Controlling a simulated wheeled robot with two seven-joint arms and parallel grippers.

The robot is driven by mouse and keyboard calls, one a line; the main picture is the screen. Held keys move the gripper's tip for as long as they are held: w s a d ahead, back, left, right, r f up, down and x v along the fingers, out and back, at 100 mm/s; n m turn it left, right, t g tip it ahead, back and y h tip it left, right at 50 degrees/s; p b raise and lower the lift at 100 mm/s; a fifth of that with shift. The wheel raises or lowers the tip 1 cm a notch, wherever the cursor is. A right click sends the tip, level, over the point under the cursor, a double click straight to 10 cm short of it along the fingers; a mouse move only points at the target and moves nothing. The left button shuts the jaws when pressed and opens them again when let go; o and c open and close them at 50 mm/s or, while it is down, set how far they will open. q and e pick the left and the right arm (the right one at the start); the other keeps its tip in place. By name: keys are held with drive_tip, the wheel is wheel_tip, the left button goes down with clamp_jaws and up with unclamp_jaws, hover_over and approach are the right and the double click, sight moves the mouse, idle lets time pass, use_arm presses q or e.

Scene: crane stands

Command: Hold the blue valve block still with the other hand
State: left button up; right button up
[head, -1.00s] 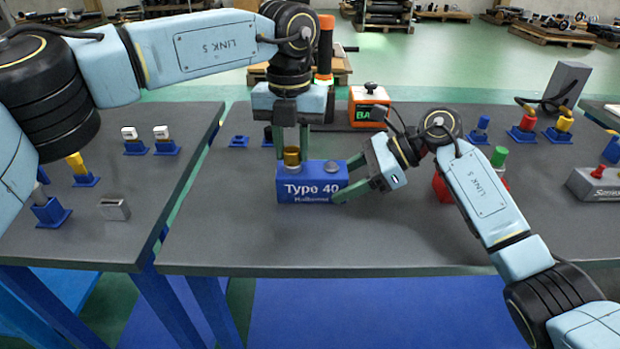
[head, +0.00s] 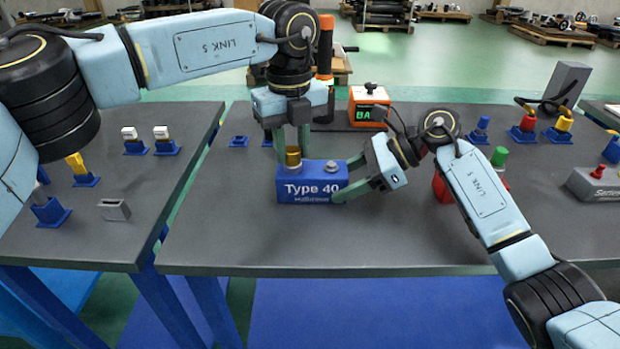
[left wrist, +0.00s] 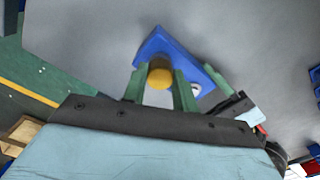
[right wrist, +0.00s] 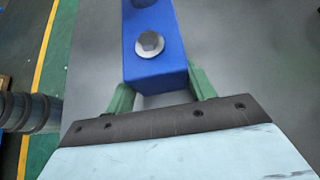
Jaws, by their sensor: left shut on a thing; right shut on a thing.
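The blue valve block (head: 310,190), lettered "Type 40", stands on the grey table. A brass-coloured cylindrical part (head: 293,157) is on its top left, and a silver bolt head (head: 331,167) is on its top right. My left gripper (head: 292,148) reaches down from above and is shut on the brass part; the left wrist view shows the brass part (left wrist: 160,76) between the fingers. My right gripper (head: 350,183) is shut on the right end of the block. In the right wrist view the fingers lie on both sides of the block (right wrist: 155,60).
An orange box with a display (head: 368,107) and a black and orange upright tool (head: 325,55) stand behind. A red part with a green top (head: 498,158) is right of my right gripper. Small blue stands (head: 238,141) are at the back. The table front (head: 330,245) is clear.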

use_arm(q)
drive_tip(key=n, duration=0.3)
drive_tip(key=shift+r, duration=0.15)
drive_tip(key=n, duration=0.4)
drive_tip(key=shift+n, duration=0.7)
drive_tip(key=n, duration=0.5)
